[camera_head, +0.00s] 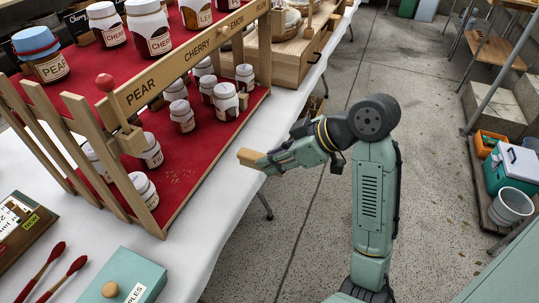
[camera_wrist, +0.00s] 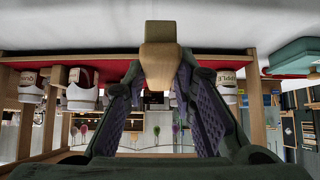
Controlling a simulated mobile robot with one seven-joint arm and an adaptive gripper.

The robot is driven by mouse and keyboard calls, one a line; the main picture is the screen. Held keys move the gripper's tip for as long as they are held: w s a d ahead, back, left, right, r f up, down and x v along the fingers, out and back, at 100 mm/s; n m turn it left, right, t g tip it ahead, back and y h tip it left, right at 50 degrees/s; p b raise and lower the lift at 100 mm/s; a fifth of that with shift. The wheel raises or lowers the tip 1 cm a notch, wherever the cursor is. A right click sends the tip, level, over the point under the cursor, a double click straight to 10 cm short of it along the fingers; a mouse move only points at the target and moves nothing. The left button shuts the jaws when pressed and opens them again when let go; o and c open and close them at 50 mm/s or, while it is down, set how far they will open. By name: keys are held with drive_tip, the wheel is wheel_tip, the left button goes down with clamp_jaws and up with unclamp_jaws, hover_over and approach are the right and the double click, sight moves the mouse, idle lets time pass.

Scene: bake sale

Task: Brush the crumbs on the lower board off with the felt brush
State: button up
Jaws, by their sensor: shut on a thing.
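The lower board (camera_head: 205,150) is red, with a wooden edge, and lies under the stand's upper shelf. Pale crumbs (camera_head: 178,187) are scattered on its front part, near the jars at the left. My gripper (camera_head: 268,162) is shut on the felt brush (camera_head: 248,157), whose wooden end sticks out to the left. The brush is in the air, right of the board and apart from it, by the table's edge. In the wrist view the brush (camera_wrist: 160,60) sits between the two purple-padded fingers (camera_wrist: 160,95).
Several small white-lidded jars (camera_head: 225,100) stand on the lower board. A teal box (camera_head: 115,275) and red-tipped sticks (camera_head: 55,270) lie in front. The white tablecloth (camera_head: 215,195) beside the board is clear.

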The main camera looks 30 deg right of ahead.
sight(246, 153)
drive_tip(key=w+a+f, duration=0.1)
drive_tip(key=w, duration=0.1)
drive_tip(key=w+a+b, duration=0.1)
drive_tip(key=w+a, duration=0.1)
drive_tip(key=w+a+f, duration=0.1)
drive_tip(key=w+a, duration=0.1)
drive_tip(key=shift+w+a+f, duration=0.2)
drive_tip(key=shift+w+f, duration=0.1)
drive_tip(key=shift+w, duration=0.1)
drive_tip(key=shift+w+a+f, duration=0.15)
drive_tip(key=shift+w+a, duration=0.95)
drive_tip(key=shift+w, duration=0.3)
drive_tip(key=shift+w+a+f, duration=0.2)
drive_tip(key=shift+w+a, duration=0.9)
drive_tip(key=shift+w, duration=0.35)
drive_tip(key=shift+w+a+f, duration=0.15)
drive_tip(key=shift+w+a, duration=0.95)
drive_tip(key=shift+w, duration=0.3)
drive_tip(key=shift+f+b, duration=0.45)
drive_tip(key=shift+f, duration=0.15)
